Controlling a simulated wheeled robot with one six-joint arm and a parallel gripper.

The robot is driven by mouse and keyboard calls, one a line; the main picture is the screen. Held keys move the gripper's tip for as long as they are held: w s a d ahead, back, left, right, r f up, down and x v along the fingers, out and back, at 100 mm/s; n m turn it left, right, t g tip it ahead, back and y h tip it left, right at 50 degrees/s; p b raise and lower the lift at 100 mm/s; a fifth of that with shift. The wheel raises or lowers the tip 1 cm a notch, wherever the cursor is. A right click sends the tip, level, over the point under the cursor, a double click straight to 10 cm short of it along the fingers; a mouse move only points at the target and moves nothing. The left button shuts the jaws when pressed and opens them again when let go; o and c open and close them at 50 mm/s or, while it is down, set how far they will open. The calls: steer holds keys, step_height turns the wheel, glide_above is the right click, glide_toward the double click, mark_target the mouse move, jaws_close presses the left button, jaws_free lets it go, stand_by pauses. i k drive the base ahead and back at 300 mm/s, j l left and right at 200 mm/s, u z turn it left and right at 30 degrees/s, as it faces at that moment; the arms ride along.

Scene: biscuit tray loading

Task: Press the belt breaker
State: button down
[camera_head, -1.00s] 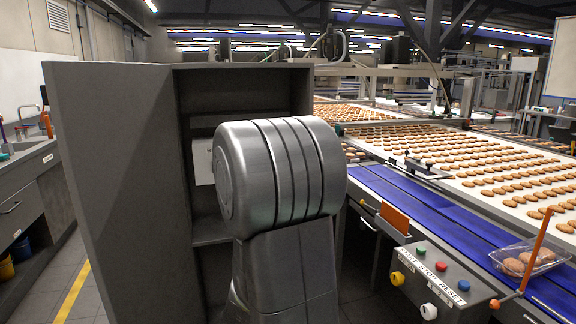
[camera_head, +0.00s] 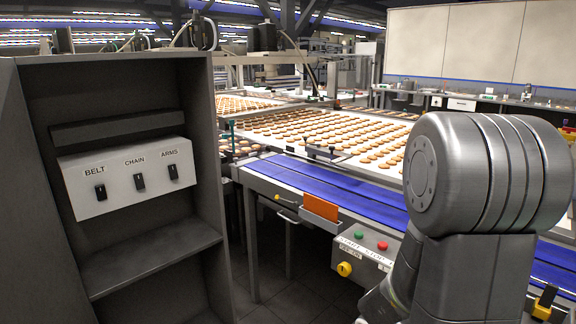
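An open grey cabinet (camera_head: 205,150) stands at the left, and a white breaker panel (camera_head: 125,205) is inside it. The panel carries three black switches in a row. The belt breaker (camera_head: 100,192) is the leftmost, under the label BELT. The chain breaker (camera_head: 139,182) is in the middle and the arms breaker (camera_head: 173,172) is on the right. Whether each is up or down is too small to tell. My arm's thick grey links fill the right side, well apart from the cabinet. I cannot see my gripper.
A cabinet shelf (camera_head: 150,258) lies below the panel, and the open door (camera_head: 22,230) is at the left edge. A blue conveyor (camera_head: 290,178) with a button panel (camera_head: 366,254) stands right of the cabinet. A biscuit-covered belt (camera_head: 262,124) lies beyond. Nothing visible blocks the panel.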

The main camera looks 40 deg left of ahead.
mark_target(100, 190)
steer(key=i+j+z, duration=0.1)
steer(key=j+z, duration=1.1)
steer(key=j, duration=0.15)
steer(key=j+u, duration=0.2)
steer(key=j, duration=0.2)
steer(key=u, duration=0.55)
steer(key=j+u, duration=0.1)
steer(key=u, duration=0.45)
steer(key=i+u, duration=0.1)
steer(key=u, duration=1)
steer(key=i+u, duration=0.1)
steer(key=u, duration=1)
steer(key=i+u, duration=0.1)
steer(key=u, duration=1)
